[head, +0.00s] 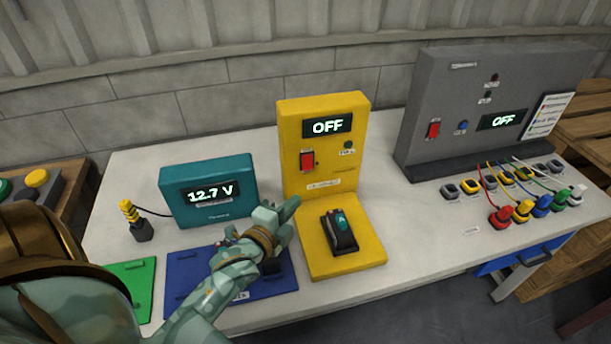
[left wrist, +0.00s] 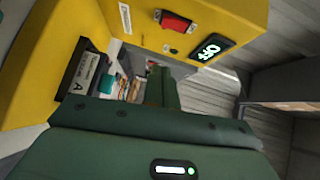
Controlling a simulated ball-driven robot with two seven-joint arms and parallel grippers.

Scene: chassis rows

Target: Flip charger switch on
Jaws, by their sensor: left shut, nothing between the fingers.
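The yellow charger (head: 292,140) stands on the white table, and its display (head: 327,126) reads OFF. Its red rocker switch (head: 307,160) is on the front panel, left of centre. In the left wrist view the red switch (left wrist: 175,22) is near the top, beside the OFF display (left wrist: 211,48). A dark device with a teal part (head: 341,232) sits on the charger's yellow base. My left gripper (head: 291,203) is shut and empty, in front of the charger, below and left of the switch and apart from it. My right gripper is not in view.
A teal meter (head: 207,192) reading 12.7 V stands left of the charger. A blue mat (head: 185,285) and a green mat (head: 130,285) lie in front. A grey panel (head: 440,110) with OFF display and coloured plugs stands right.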

